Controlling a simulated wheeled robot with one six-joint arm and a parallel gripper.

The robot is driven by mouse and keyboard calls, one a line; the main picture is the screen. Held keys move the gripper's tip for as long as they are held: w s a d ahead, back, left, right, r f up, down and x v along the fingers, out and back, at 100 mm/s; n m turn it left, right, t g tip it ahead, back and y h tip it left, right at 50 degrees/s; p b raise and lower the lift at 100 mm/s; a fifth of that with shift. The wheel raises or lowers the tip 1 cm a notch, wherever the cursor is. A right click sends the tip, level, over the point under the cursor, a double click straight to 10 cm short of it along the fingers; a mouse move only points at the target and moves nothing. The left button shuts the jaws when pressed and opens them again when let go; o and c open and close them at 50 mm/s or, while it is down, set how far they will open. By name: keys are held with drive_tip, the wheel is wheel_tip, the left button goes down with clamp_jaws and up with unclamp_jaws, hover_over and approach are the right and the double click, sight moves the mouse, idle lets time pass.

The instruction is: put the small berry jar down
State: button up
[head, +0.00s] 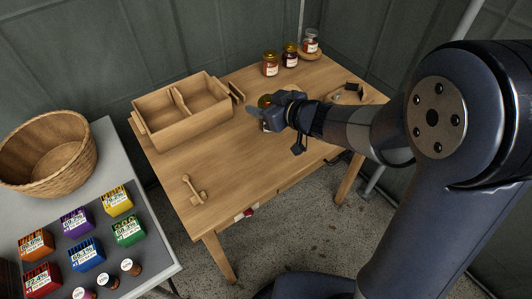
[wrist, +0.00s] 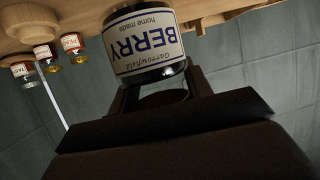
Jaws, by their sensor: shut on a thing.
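The small berry jar (wrist: 146,42) has a dark body and a pale label reading BERRY. It appears upside down in the wrist view, with the wooden table (wrist: 205,8) along the top edge behind it. My gripper (head: 274,108) is shut on the jar, over the table to the right of the divided wooden box. In the head view the gripper hides most of the jar; its round top (head: 264,100) shows just left of the fingers. The jar's base is close to the tabletop, but I cannot tell whether it touches.
A divided wooden box (head: 150,128) stands left of my gripper. Several jars, including an orange jar (head: 270,66) and a dark jar (head: 290,56), stand at the back. A wooden utensil (head: 193,190) lies front left. The table's front middle (head: 235,165) is clear. A wicker basket (head: 45,155) stands on the grey table.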

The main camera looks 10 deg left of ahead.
drive_tip(key=f, duration=0.2)
drive_tip(key=f+b, duration=0.2)
drive_tip(key=f, duration=0.1)
drive_tip(key=shift+s+a+f, duration=0.2)
drive_tip(key=shift+a+f, duration=0.1)
drive_tip(key=shift+a, duration=0.05)
drive_tip(key=shift+f+b, duration=1)
drive_tip(key=shift+f, duration=1.15)
drive_tip(key=shift+f, duration=0.1)
drive_tip(key=o, duration=1.2)
